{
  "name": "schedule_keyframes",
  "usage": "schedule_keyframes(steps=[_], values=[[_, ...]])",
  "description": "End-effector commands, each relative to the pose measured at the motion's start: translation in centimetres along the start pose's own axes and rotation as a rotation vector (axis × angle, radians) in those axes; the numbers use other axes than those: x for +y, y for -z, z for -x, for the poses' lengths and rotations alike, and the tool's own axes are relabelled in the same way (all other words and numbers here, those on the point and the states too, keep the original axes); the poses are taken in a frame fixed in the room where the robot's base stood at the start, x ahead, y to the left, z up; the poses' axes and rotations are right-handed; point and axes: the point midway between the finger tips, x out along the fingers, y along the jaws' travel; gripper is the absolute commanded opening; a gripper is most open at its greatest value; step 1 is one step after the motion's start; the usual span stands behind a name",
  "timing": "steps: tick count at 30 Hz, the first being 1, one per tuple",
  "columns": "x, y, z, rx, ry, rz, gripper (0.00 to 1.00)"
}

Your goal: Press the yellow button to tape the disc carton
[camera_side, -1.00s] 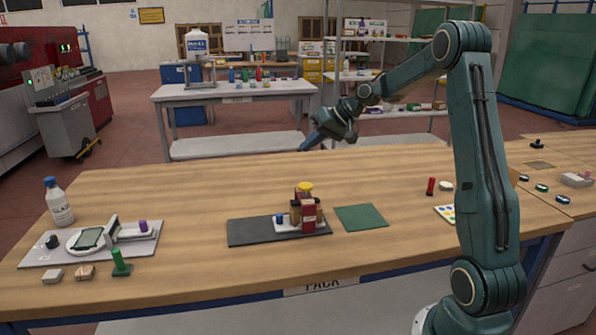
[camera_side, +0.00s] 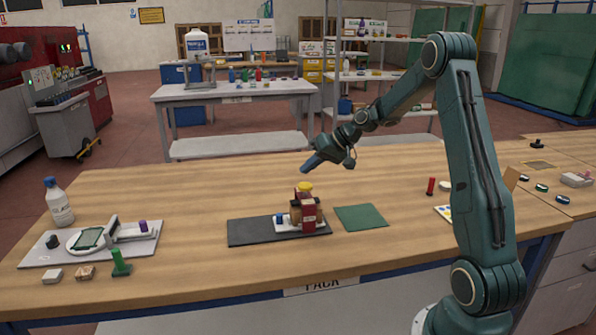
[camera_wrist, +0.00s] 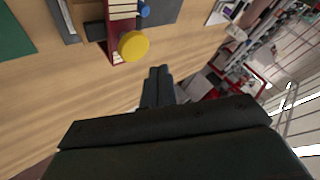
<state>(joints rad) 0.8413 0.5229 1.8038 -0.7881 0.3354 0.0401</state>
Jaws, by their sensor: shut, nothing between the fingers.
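The yellow button (camera_side: 305,186) is a round cap on top of the small taping device on the bench. In the wrist view the yellow button (camera_wrist: 134,45) lies just beyond my fingertips. The device has a dark red front (camera_side: 309,215) with brown parts beside it and a white base. A carton cannot be told apart clearly from these parts. My gripper (camera_side: 306,168) is shut and empty, above and behind the button, apart from it. In the wrist view my gripper (camera_wrist: 160,72) points toward the button's lower right side.
The device stands at the right end of a dark grey mat (camera_side: 255,231). A green mat (camera_side: 361,217) lies right of it. A grey tray with a dish (camera_side: 60,254), a bottle (camera_side: 58,203) and a green stamp (camera_side: 120,264) are at left. A red cylinder (camera_side: 431,187) stands at right.

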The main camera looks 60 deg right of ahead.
Motion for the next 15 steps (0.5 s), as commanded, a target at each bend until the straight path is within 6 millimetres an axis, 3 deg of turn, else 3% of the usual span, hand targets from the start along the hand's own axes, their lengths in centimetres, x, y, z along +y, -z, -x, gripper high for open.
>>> schedule_keyframes(steps=[15], values=[[1.0, -1.1, -1.4, -0.001, -0.001, 0.0, 0.0]])
